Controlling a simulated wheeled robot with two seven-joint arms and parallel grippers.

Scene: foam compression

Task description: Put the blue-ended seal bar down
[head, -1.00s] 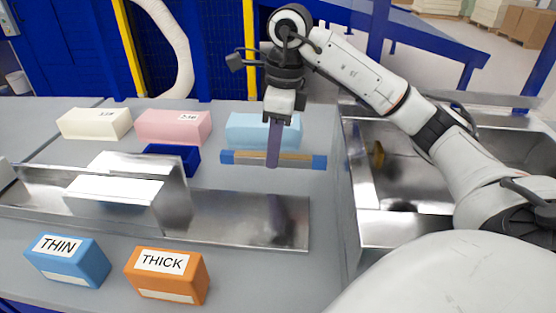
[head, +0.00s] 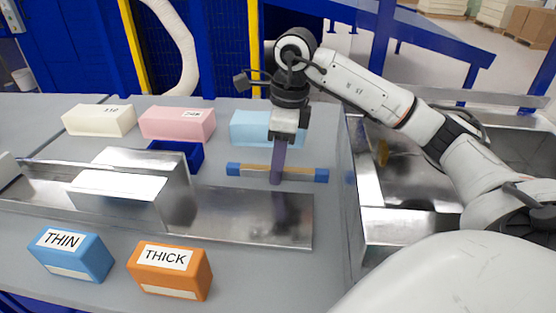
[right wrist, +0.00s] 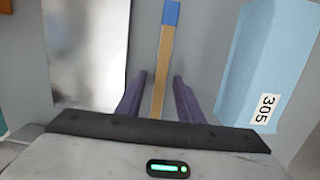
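The blue-ended seal bar (head: 251,170), a tan strip with a blue block at each end, lies level on the grey table between the light blue block and the metal plate. It also shows in the right wrist view (right wrist: 167,50), running away between the fingers with one blue end visible. My right gripper (head: 276,182) points down at the bar's middle. In the right wrist view its purple fingers (right wrist: 158,78) stand apart on both sides of the bar, with gaps showing. My left gripper is not in view.
Cream (head: 98,121), pink (head: 177,125) and light blue (head: 255,126) blocks stand at the back. A dark blue tray (head: 176,155) is left of the bar. A metal plate (head: 245,215) lies in front. THIN (head: 72,255) and THICK (head: 170,270) blocks stand nearer. A metal basin (head: 400,170) is right.

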